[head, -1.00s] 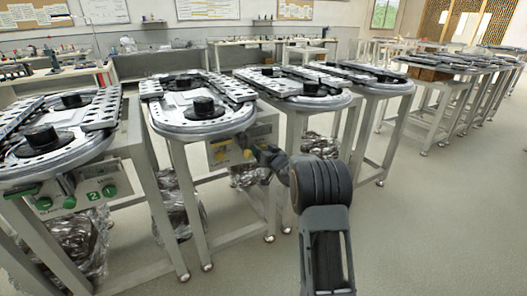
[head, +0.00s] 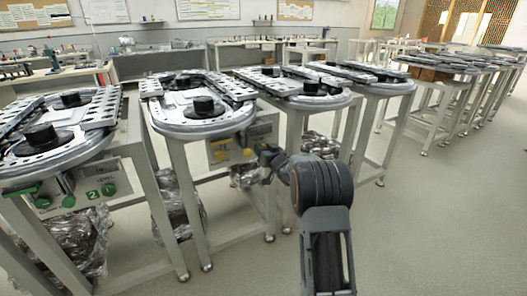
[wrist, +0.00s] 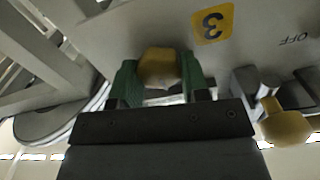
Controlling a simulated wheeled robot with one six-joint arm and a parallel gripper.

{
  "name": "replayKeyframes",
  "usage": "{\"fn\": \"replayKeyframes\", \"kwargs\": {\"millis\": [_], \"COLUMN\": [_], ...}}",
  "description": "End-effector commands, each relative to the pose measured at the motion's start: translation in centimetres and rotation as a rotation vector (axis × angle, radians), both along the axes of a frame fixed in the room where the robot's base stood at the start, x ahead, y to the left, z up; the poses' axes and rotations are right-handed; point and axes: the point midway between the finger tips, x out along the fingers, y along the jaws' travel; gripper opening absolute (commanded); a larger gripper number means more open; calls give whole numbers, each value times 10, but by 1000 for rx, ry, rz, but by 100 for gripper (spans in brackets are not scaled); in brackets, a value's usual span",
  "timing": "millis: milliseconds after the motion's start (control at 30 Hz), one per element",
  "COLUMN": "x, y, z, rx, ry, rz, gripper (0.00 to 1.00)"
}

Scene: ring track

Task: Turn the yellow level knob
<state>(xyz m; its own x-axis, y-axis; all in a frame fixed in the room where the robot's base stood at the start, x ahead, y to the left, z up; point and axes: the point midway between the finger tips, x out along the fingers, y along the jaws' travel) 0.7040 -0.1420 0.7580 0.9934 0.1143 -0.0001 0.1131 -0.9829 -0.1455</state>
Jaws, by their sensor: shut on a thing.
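A yellow knob (wrist: 158,68) sits on the underside of the picture's pale panel in the wrist view, between the green fingers of my gripper (wrist: 159,82). The fingers are shut on it from both sides. A second yellow knob (wrist: 286,128) stands to the right, near the word OFF, clear of the fingers. I cannot read a level marking by the held knob. In the head view, my gripper (head: 266,152) is at the right part of the panel (head: 232,148) under the second ring table; the held knob is hard to make out there.
The second ring table (head: 202,130) stands above the panel, its legs close to my arm. A similar table with green knobs (head: 68,201) is at left. More ring tables stand at right. The floor (head: 420,240) at right is clear.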

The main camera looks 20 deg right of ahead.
Motion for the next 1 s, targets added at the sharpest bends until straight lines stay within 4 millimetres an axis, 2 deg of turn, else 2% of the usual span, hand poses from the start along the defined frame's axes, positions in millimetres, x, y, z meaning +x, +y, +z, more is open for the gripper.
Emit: {"fn": "replayKeyframes", "kwargs": {"millis": [700,1000], "x": [0,0], "y": [1,2], "z": [-4,-3], "rx": [-627,-830], "ry": [-73,-96], "rz": [-1,-2], "gripper": [18,18]}}
